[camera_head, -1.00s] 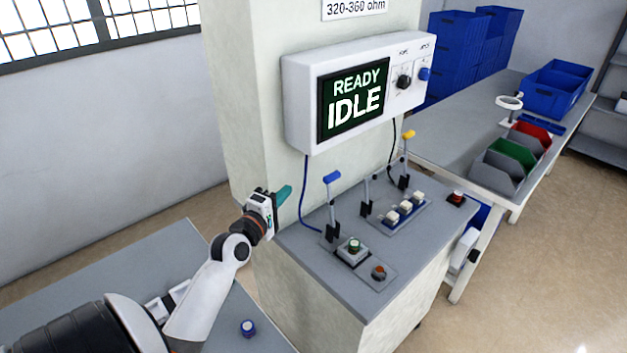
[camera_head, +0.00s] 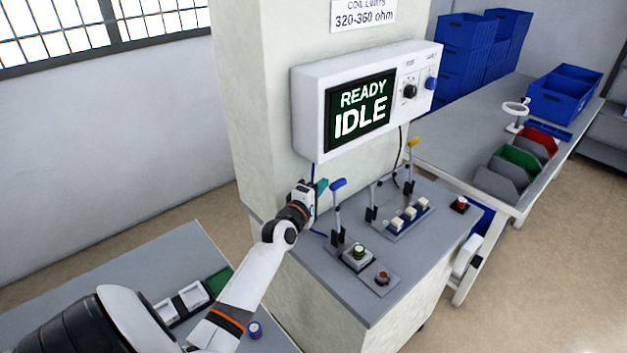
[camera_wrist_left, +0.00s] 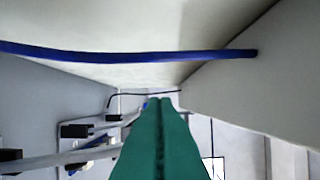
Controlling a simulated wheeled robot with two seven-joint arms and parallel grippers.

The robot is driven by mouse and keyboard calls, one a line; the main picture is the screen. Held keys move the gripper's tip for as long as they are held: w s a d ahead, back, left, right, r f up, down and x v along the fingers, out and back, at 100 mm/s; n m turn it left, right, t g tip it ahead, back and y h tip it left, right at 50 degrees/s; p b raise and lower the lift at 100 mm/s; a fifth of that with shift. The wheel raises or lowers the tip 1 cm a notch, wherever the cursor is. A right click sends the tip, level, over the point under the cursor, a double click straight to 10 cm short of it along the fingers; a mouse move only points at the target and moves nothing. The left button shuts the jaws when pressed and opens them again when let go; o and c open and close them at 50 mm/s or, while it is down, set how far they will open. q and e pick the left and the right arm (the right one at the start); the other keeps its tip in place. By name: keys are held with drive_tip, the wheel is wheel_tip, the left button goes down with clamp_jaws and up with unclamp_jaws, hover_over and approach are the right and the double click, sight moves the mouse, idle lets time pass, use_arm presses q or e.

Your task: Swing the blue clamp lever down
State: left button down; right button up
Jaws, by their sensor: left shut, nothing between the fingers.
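The blue clamp lever (camera_head: 337,205) stands upright at the near left of the grey console top, with a blue grip at its upper end and a black base. My left gripper (camera_head: 321,188), with green fingers, is shut and empty. In the head view it is just left of the lever's blue grip, at about the same height in the picture. I cannot tell whether it touches the lever. The shut green fingers (camera_wrist_left: 156,135) fill the lower middle of the left wrist view. Pale lever rods (camera_wrist_left: 62,158) lie to their left there. My right gripper is not in view.
A yellow-tipped lever (camera_head: 411,165) stands further right on the console top (camera_head: 345,285). Push buttons (camera_head: 358,251) sit in front of the blue lever. The screen box (camera_head: 300,110) reads READY IDLE above. A blue cable (camera_wrist_left: 130,55) crosses the left wrist view.

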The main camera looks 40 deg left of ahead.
use_arm(q)
drive_tip(key=shift+f, duration=0.15)
drive_tip(key=shift+s+d+r+m, duration=0.1)
drive_tip(key=shift+d+r+m, duration=0.1)
drive_tip(key=shift+d+m, duration=0.65)
drive_tip(key=d+f+m+t+h+b, duration=0.1)
drive_tip(key=d+f+m+h+b, duration=0.1)
drive_tip(key=d+m, duration=0.3)
drive_tip(key=s+d+f+m+t+h+b, duration=0.1)
drive_tip(key=d+f+m+h+b, duration=0.1)
drive_tip(key=d+f+m+b, duration=0.3)
drive_tip(key=s+d+f+m+t+h+b, duration=0.1)
drive_tip(key=d+f+m+h+b, duration=0.1)
drive_tip(key=d+m, duration=0.5)
wheel_tip(320, 180, down, 2)
drive_tip(key=shift+s+m+t+h+b, duration=0.1)
drive_tip(key=shift+m+t+h+b, duration=0.2)
drive_tip(key=shift+m, duration=0.55)
drive_tip(key=shift+s+m+t+h+b, duration=0.1)
drive_tip(key=shift+m+b, duration=0.3)
drive_tip(key=shift+m, duration=0.4)
drive_tip(key=shift+d+f+m+b, duration=0.25)
drive_tip(key=shift+f+m+b, duration=0.2)
drive_tip(key=shift+f+m, duration=0.35)
drive_tip(key=shift+d+f+b, duration=0.1)
drive_tip(key=shift+f+b, duration=0.35)
drive_tip(key=shift+f, duration=0.2)
drive_tip(key=shift+s+f, duration=0.1)
drive_tip(key=shift+f, duration=0.1)
